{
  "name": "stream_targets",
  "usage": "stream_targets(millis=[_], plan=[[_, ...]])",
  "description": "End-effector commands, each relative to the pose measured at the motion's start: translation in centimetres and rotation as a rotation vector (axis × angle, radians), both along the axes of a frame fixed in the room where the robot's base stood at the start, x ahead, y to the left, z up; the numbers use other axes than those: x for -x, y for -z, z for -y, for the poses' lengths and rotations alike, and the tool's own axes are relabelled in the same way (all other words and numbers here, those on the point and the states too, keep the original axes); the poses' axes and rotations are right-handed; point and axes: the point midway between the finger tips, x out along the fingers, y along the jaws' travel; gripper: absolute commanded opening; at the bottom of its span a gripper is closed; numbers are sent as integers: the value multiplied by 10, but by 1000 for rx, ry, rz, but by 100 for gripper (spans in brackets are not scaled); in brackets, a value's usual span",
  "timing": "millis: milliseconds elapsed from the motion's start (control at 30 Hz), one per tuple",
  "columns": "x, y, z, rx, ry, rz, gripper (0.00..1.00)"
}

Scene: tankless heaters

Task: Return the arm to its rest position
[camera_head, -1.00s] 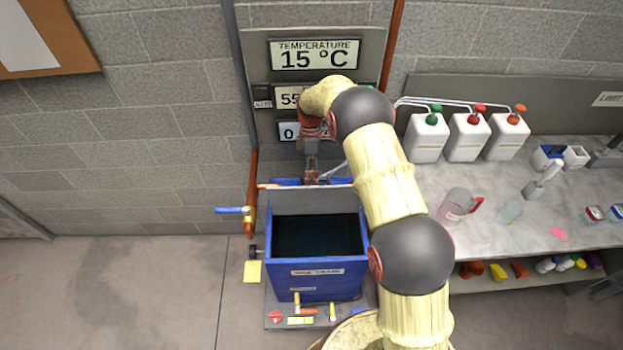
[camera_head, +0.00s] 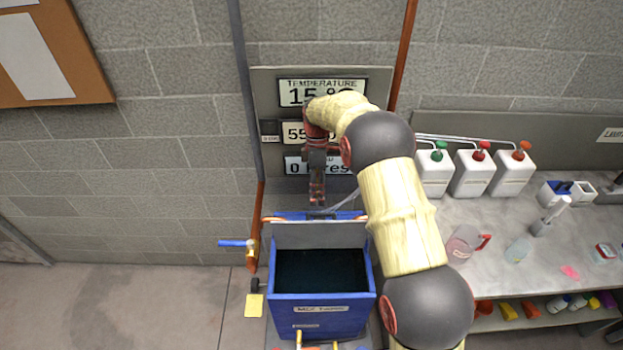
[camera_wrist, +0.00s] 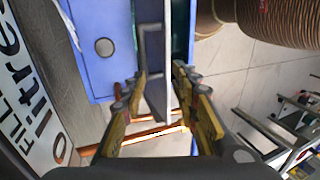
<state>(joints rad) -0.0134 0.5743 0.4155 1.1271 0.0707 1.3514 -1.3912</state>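My arm is bent over toward the wall on the right side of the blue tank (camera_head: 320,318). My gripper (camera_head: 317,198) points down in front of the display panel, just above the tank's far rim. In the wrist view my gripper (camera_wrist: 162,72) shows a gap between its two fingers, with nothing held; the tank's blue top (camera_wrist: 95,45) and a pale upright panel lie beyond it. The tank is open at the top and dark inside. The arm hides part of the display panel and the tank's right surroundings.
The display panel (camera_head: 260,95) on the wall reads 15 °C, partly covered. A blue-handled valve (camera_head: 236,243) sticks out left of the tank. A workbench (camera_head: 490,260) at right carries white bottles (camera_head: 472,175) and a pitcher (camera_head: 463,245). The floor at left is clear.

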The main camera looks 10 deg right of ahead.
Motion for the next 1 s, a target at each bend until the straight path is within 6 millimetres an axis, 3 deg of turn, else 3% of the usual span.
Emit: stream_targets(millis=[267,433,633,767,1000], plan=[[0,0,0,12,34,0,30],[-6,5,1,63,189,17,30],[23,30,4,160,436,-19,30],[46,17,6,215,603,-6,30],[96,-34,12,274,879,65,30]])
